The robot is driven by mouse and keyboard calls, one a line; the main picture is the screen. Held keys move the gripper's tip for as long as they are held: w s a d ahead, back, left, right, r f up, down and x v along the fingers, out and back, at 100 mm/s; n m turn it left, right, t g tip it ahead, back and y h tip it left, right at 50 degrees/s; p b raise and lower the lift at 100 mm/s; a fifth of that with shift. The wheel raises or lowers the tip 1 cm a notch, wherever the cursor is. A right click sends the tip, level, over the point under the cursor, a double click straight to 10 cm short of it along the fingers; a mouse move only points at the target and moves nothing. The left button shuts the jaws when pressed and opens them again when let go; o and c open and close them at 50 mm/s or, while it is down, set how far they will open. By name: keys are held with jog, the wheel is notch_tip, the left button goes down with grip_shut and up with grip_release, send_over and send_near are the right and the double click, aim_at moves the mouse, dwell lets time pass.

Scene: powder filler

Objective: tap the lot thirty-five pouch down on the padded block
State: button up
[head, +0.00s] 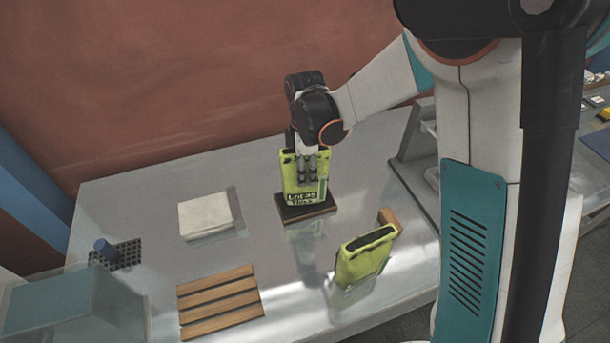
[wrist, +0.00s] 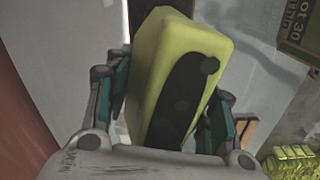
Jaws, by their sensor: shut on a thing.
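My gripper (head: 307,166) is shut on a yellow-green pouch (head: 304,187) labelled "Lot 35". The pouch is upright, with its lower edge at the dark padded block (head: 307,211), which has a wooden base. I cannot tell whether it presses on the pad or hovers just above it. In the wrist view the gripper's fingers (wrist: 172,100) hold the pouch (wrist: 205,48) from both sides, and its dark open top faces the camera. The far side of the pouch is hidden.
A second yellow-green pouch (head: 364,256) stands in a holder at the front right. A slatted wooden rack (head: 220,299), a folded white cloth (head: 206,215) and a black perforated mat (head: 128,254) with a blue knob lie to the left. Bare table lies between.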

jog(key=shift+f, duration=0.45)
jog(key=shift+c, duration=0.7)
jog(key=shift+r, duration=0.15)
